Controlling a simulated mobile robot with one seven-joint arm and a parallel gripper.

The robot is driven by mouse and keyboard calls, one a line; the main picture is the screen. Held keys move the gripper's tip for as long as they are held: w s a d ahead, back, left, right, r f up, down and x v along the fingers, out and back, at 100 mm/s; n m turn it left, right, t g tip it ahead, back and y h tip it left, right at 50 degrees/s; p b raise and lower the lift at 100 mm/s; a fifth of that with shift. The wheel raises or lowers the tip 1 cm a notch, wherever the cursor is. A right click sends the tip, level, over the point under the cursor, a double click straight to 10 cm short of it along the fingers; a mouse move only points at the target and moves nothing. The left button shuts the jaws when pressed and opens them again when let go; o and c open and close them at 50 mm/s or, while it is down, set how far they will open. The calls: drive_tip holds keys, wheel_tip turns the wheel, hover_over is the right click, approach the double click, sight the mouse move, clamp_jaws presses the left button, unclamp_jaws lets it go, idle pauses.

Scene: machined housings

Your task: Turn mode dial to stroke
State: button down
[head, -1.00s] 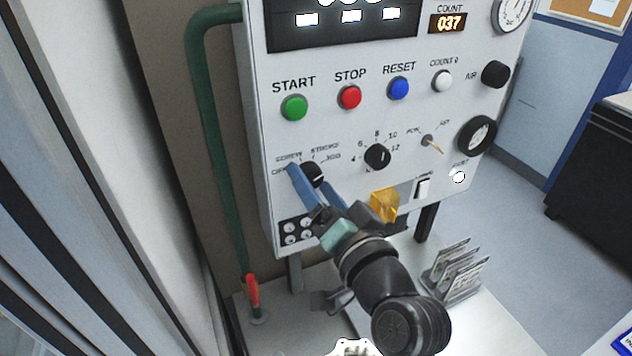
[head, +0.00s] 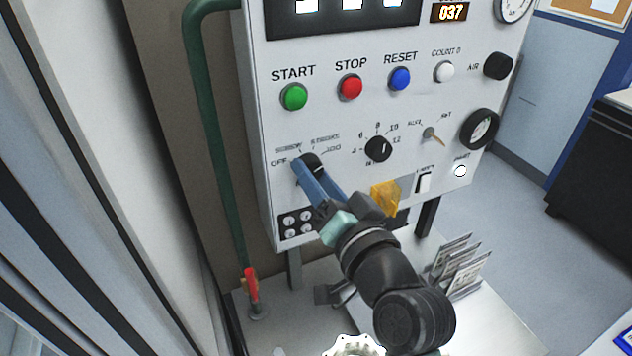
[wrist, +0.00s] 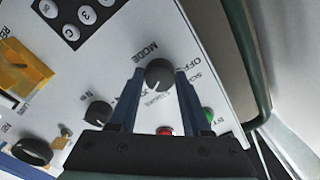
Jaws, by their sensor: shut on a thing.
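The mode dial (head: 313,160) is a round black knob at the lower left of the white panel, with OFF, SCREW, STROKE and JOG printed around it. My gripper (head: 309,169) has its blue fingers closed on it from the front, one on each side. In the wrist view the dial (wrist: 158,73) sits between the two fingertips (wrist: 158,80), with the word MODE beside it. Which label the dial points to cannot be made out, as the fingers cover part of it.
A numbered black selector knob (head: 378,149) and a yellow part (head: 385,197) are right of the gripper. Green START (head: 293,97), red STOP (head: 350,87) and blue RESET (head: 399,79) buttons are above. A green pipe (head: 210,120) runs down the panel's left side.

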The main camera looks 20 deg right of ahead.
drive_tip(key=n+b, duration=0.7)
drive_tip(key=b, duration=0.1)
drive_tip(key=shift+f+n, duration=0.1)
drive_tip(key=shift+n, duration=0.2)
drive_tip(key=shift+b, duration=0.3)
drive_tip(key=shift+c, duration=1.8)
unclamp_jaws()
drive_tip(key=s, duration=1.3)
drive_tip(key=shift+d, duration=0.25)
